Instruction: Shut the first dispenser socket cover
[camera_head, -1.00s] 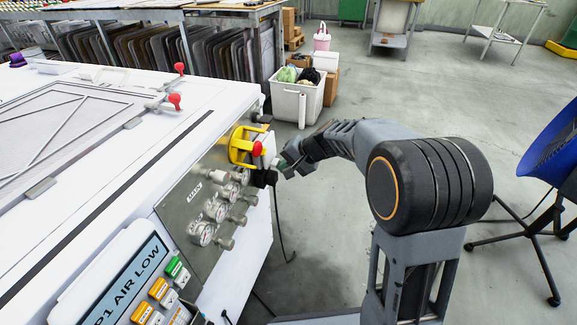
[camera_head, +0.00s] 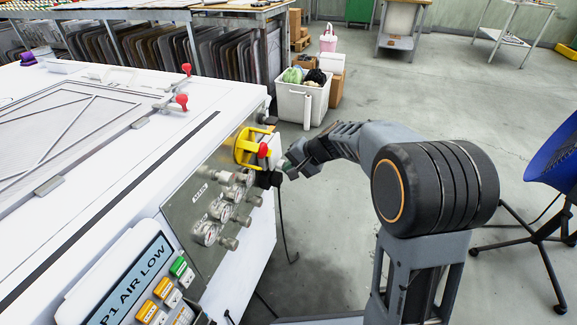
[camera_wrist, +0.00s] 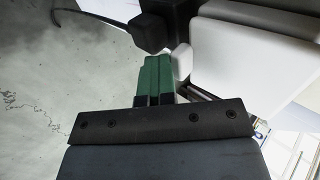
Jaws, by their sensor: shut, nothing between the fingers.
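My gripper (camera_head: 287,168) is at the right edge of the white machine's panel, close beside a black socket fitting (camera_head: 267,179) with a cable hanging below. In the wrist view its green fingers (camera_wrist: 158,78) are shut together with nothing between them. A black block (camera_wrist: 150,30), apparently part of that fitting, lies just past the fingertips. I cannot tell whether the fingertips touch it. The socket cover cannot be told apart from the fitting, nor whether it stands open.
A yellow bracket with a red knob (camera_head: 263,150) sits just above the fitting. Gauges and valves (camera_head: 220,210) line the metal panel to the left. A white bin (camera_head: 301,103) stands on the floor behind. A blue chair (camera_head: 553,150) is at the right; floor between is clear.

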